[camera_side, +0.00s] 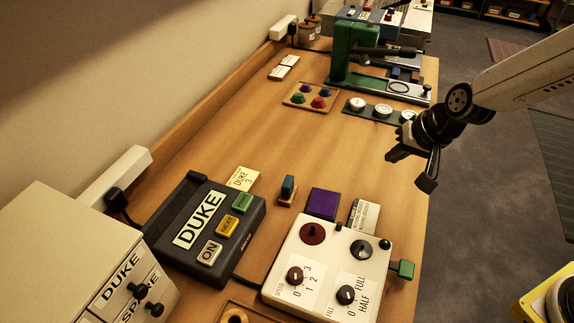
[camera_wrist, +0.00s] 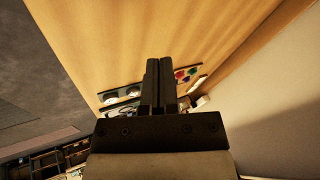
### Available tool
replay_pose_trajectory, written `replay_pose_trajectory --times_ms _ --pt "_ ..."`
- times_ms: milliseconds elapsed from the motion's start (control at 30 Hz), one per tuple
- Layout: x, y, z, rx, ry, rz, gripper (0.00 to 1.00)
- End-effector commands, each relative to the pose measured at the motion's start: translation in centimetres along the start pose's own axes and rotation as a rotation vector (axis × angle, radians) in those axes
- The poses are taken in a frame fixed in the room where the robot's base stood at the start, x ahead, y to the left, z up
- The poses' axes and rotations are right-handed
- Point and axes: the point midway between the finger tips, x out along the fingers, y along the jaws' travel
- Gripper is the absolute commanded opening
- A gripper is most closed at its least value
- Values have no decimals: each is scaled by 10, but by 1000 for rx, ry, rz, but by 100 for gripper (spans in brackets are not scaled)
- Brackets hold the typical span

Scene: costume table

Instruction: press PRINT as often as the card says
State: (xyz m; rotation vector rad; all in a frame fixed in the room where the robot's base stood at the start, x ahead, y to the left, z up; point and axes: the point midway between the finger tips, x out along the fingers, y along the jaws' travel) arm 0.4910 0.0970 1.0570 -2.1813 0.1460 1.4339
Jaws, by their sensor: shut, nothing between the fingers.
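A dark label machine (camera_side: 205,230) sits on the table at lower left in the side view. Its display reads DUKE. It has a grey ON button (camera_side: 209,252), a yellow NEXT button (camera_side: 227,226) and a green button (camera_side: 242,202) whose small lettering is hard to read. A pale yellow card (camera_side: 241,179) behind it reads DUKE and 3. My gripper (camera_side: 428,183) is in the air near the table's right edge, well right of the machine. In the wrist view my gripper (camera_wrist: 159,62) is shut and empty; the machine is not seen there.
A white control box (camera_side: 326,268) with knobs and a green side handle (camera_side: 401,269) stands right of the machine. A blue block (camera_side: 288,187) stands between. Drawers (camera_side: 95,262) stand at lower left. A green press (camera_side: 352,52) stands farther back. The mid-table is clear.

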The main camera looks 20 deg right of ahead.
Motion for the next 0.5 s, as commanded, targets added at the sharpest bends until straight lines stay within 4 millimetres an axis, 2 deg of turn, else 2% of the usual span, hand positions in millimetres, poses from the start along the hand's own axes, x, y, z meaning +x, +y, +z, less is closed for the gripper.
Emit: replay_pose_trajectory --times_ms 100,500 --pt "8 -30 -5 111 21 -53 0" --pt "30 -122 -12 509 57 -209 0"
